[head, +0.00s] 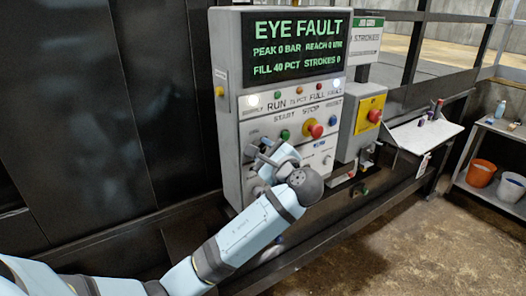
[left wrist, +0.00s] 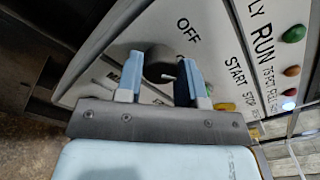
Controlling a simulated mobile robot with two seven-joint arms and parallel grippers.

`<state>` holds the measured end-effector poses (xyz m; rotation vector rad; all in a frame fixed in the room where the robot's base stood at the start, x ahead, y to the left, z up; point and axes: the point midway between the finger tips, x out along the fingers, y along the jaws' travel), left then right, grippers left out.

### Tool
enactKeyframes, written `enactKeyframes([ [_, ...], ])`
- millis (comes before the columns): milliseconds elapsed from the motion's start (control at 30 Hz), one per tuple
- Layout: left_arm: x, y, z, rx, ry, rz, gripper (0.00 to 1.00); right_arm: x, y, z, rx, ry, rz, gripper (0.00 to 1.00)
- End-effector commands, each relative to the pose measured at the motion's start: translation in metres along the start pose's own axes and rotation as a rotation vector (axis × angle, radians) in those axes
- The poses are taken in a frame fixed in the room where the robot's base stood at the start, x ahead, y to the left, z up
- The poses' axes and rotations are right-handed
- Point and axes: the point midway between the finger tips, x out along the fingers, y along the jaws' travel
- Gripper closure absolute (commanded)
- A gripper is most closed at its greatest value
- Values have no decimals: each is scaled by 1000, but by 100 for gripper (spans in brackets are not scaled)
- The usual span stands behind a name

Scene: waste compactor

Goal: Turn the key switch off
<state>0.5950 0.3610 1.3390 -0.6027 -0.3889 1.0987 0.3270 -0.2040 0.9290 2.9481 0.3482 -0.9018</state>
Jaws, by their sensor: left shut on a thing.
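The key switch (left wrist: 158,60) is a dark round knob on the light grey control panel (head: 231,60), seen in the left wrist view beside the printed word OFF. My left gripper (left wrist: 160,70) has its two light blue fingers on either side of the knob and is shut on it. Which way the key points cannot be told. My right gripper is in neither view.
The screen (head: 297,45) reads EYE FAULT. A red stop button (head: 316,130) and a green start button (head: 285,134) sit just above my gripper. A grey box (head: 360,120) with another red button stands to the right. A shelf with buckets (head: 481,172) is farther right.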

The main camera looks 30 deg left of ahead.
Motion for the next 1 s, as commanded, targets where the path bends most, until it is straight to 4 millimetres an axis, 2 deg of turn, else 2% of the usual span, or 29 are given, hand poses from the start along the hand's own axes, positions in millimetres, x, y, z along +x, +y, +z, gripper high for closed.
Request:
enactKeyframes([
  [367, -1, 2, -2, -106, 1, -1, 88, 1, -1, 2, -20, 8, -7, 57],
  [567, -1, 2, -4, -262, -3, -3, 88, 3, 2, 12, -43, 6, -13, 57],
  [1000, -1, 2, -5, -677, -14, -12, 88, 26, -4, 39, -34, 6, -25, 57],
])
